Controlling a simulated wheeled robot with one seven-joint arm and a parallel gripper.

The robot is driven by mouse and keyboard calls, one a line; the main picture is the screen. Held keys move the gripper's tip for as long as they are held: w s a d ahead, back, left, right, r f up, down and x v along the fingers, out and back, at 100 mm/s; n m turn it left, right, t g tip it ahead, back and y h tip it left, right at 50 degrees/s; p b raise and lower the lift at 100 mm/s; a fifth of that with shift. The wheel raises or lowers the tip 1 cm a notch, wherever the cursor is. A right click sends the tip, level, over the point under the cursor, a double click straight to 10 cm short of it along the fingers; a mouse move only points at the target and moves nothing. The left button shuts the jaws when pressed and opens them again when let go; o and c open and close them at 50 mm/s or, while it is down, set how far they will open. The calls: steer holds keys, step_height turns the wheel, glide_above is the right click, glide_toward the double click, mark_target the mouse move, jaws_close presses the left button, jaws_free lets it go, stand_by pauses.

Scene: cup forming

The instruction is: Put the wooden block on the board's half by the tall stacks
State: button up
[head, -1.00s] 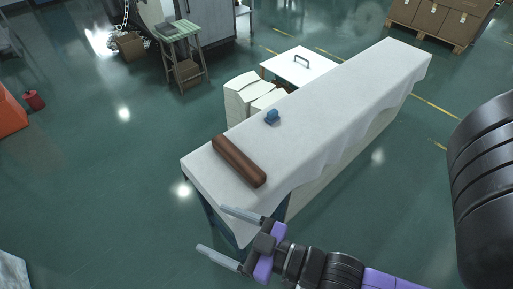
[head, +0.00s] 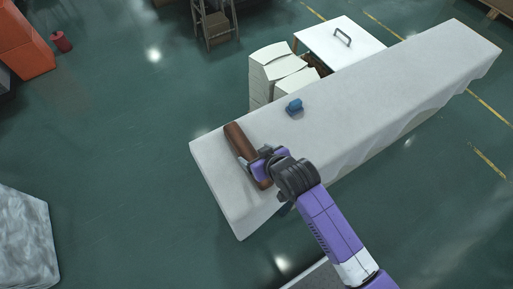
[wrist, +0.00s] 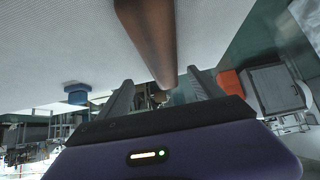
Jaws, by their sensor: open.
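The wooden block (head: 237,138) is a long brown bar lying on the white-covered table (head: 400,75), near its left end. My gripper (head: 258,163) is over the block's nearer half and hides part of it. In the wrist view, the block (wrist: 152,35) runs in from the top edge. Its end shows between my two spread fingers (wrist: 160,92); I cannot tell whether they touch it. The tall white stacks (head: 272,68) stand behind the table. A flat white board with a dark handle (head: 355,48) lies just right of them.
A small blue object (head: 294,107) sits on the table right of the block; it also shows in the wrist view (wrist: 77,93). The table's right part is clear. A stool (head: 215,25) stands behind on the green floor, and an orange thing (head: 22,40) is at far left.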

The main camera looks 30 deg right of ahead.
mark_target(249, 153)
steer(key=x, duration=0.2)
steer(key=shift+w+f, duration=0.15)
steer(key=shift+f, duration=0.15)
steer(key=shift+a+b+x, duration=0.15)
steer(key=shift+x, duration=1.1)
steer(key=shift+a+b+x, duration=0.15)
steer(key=shift+x, duration=1.1)
steer(key=shift+f, duration=0.15)
jaws_close()
